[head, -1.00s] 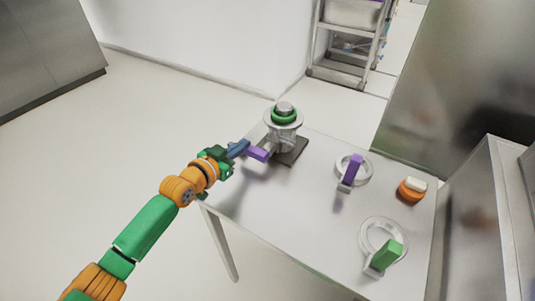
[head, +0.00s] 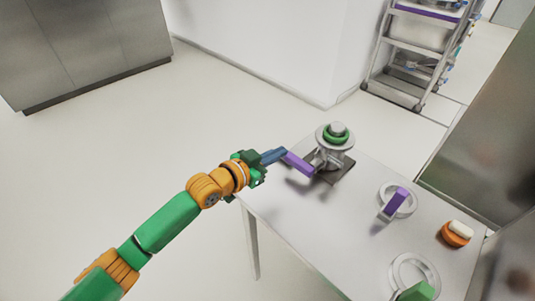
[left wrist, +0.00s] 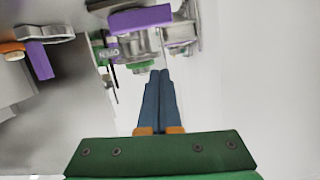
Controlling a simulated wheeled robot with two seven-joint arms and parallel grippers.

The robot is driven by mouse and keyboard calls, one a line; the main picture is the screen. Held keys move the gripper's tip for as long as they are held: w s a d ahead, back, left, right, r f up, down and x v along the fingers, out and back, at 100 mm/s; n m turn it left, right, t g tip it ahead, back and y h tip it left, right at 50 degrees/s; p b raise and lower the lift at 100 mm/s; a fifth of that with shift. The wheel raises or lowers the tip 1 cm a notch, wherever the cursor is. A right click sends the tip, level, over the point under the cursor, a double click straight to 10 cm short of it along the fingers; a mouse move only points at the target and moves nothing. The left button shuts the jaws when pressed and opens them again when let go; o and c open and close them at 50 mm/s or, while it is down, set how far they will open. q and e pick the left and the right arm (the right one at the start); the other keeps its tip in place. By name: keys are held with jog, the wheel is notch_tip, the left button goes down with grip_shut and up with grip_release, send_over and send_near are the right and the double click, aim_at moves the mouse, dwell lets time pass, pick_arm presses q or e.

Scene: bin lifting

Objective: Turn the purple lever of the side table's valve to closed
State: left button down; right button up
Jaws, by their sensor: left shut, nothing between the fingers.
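The valve (head: 335,150) stands on a dark base plate at the side table's (head: 285,200) far left corner, with a green ring around its top. Its purple lever (head: 298,163) sticks out to the left, toward my left gripper. My left gripper (head: 283,154) is shut and empty, its blue fingertips at the lever's free end in the head view. In the left wrist view the shut fingertips (left wrist: 160,73) show below the purple lever (left wrist: 140,18), apart from it in the picture. I cannot tell whether they touch. My right gripper is not in view.
A second purple lever (head: 396,201) on a white ring, an orange knob (head: 456,234) and a green lever (head: 417,292) are on the right of the table. A shelf cart (head: 415,55) stands behind. The floor left of the table is clear.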

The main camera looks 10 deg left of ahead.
pick_arm(q)
jog(key=shift+v, duration=2.4)
jog(key=shift+f, duration=0.1)
